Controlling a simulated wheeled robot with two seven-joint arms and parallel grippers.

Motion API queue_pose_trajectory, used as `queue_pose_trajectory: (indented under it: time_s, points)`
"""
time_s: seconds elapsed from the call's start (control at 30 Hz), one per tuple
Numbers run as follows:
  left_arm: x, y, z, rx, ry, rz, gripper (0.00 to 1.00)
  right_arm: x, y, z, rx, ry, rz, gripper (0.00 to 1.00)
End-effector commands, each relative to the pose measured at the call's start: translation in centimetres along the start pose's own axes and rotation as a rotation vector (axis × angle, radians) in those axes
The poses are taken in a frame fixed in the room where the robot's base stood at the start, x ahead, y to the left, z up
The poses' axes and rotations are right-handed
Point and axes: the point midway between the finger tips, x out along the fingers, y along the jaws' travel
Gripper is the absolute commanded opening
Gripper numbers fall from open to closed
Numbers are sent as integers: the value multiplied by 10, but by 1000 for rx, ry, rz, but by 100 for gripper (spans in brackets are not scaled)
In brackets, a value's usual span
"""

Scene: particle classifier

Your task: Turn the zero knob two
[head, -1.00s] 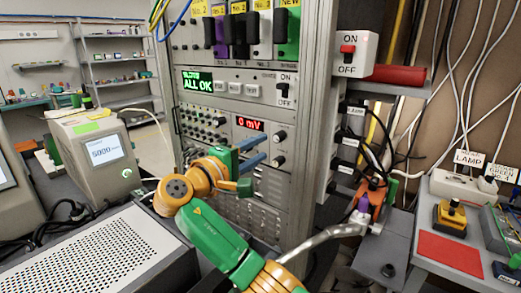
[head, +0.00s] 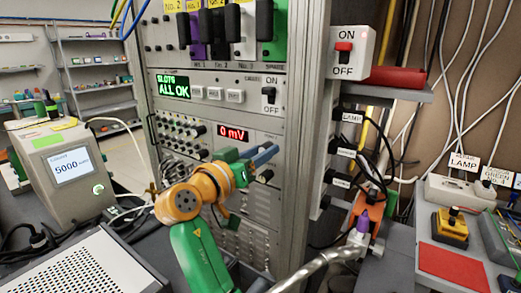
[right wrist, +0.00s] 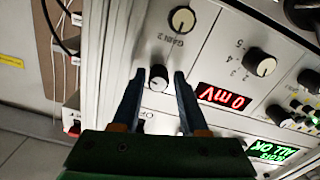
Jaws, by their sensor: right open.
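My right gripper (head: 273,156) is open at the rack's front panel, just right of the red "0 mV" display (head: 233,133). In the right wrist view, which shows the panel upside down, a small black and silver knob (right wrist: 160,78) is between its two fingertips (right wrist: 160,74), with visible gaps at the sides. I cannot tell whether the fingers touch it, and I cannot read its label. A similar knob (right wrist: 181,20) lies beyond the fingertips, with "Gain 2" written between the two knobs. My left gripper is out of view.
A larger selector knob (right wrist: 258,60) with number marks stands near the display. A green "ALL OK" screen (head: 172,88) and an ON/OFF switch (head: 269,95) are higher on the rack. A grey device (head: 65,165) reading 5000 stands to the left.

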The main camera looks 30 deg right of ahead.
Motion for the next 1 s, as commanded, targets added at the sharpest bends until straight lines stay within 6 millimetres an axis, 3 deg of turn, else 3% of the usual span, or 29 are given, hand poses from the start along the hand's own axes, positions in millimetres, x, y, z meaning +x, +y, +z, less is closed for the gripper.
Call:
queue_pose_trajectory:
  time_s: [0.07,0.23,0.27,0.67,0.7,0.73,1.0]
  points:
    - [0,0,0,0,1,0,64,0,0,0,0,0,0,43]
    - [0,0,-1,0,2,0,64,0,0,0,-1,0,0,0]
    - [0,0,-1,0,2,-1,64,0,0,0,-1,0,0,0]
    - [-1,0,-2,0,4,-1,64,0,0,0,-60,-1,0,0]
    - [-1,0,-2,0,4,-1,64,0,0,0,-60,-1,0,39]
    - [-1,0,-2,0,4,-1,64,0,0,0,-60,-1,0,43]
    - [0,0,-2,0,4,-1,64,-1,-1,0,-60,-1,-1,43]
